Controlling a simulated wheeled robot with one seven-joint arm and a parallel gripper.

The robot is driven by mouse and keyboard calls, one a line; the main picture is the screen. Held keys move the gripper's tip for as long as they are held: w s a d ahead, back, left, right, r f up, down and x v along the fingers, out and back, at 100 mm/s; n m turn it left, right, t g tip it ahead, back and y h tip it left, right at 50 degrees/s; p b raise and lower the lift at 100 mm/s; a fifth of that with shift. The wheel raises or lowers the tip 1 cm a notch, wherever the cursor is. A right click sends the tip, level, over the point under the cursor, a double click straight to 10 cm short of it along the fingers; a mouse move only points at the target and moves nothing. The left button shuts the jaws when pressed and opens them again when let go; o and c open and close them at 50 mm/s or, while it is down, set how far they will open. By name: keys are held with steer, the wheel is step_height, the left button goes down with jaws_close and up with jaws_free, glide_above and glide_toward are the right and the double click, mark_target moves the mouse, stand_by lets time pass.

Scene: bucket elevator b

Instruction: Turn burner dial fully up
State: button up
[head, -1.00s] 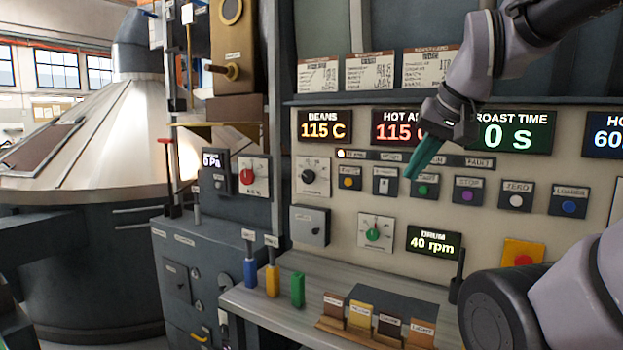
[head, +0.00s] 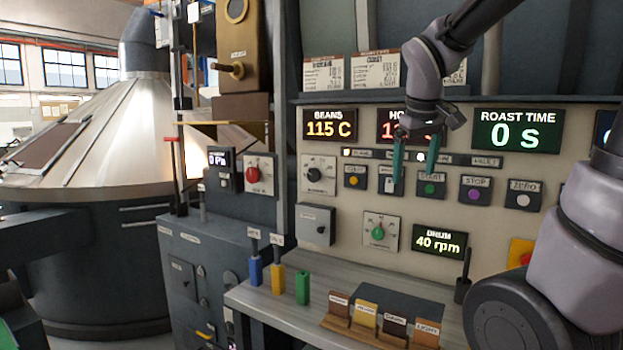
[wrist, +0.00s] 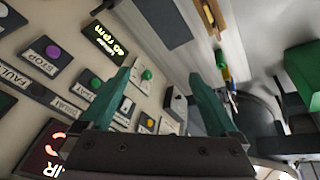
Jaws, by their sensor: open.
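Three dials show on the panels in the head view: a red-knobbed dial (head: 252,174), a black-knobbed dial (head: 314,175) and a green-knobbed dial (head: 378,233). Their labels are too small to read, so I cannot tell which is the burner dial. My gripper (head: 414,178) is open and empty, with its two green fingers spread in front of the row of push buttons, right of the black-knobbed dial. It appears apart from all three dials. In the wrist view, my gripper (wrist: 158,82) shows both fingers apart, with a green knob (wrist: 147,74) visible between them.
A start button (head: 430,189) and a purple stop button (head: 474,195) lie close to my fingers. A grey box (head: 314,226) sits below the black-knobbed dial. The shelf below holds blue, yellow and green holders (head: 302,288) and a card rack (head: 380,325).

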steer(key=w+f+n+h, duration=0.35)
steer(key=w+n, duration=0.25)
steer(key=w, duration=0.5)
steer(key=n+t+h, duration=0.6)
steer(key=n+t, duration=0.5)
steer(key=n, duration=0.9)
glide_toward(312, 177)
steer(key=x, duration=0.9)
steer(key=shift+w+d+r, duration=0.1)
steer(key=shift+d, duration=0.05)
steer(key=c, duration=1.3)
steer(key=shift+c, duration=0.2)
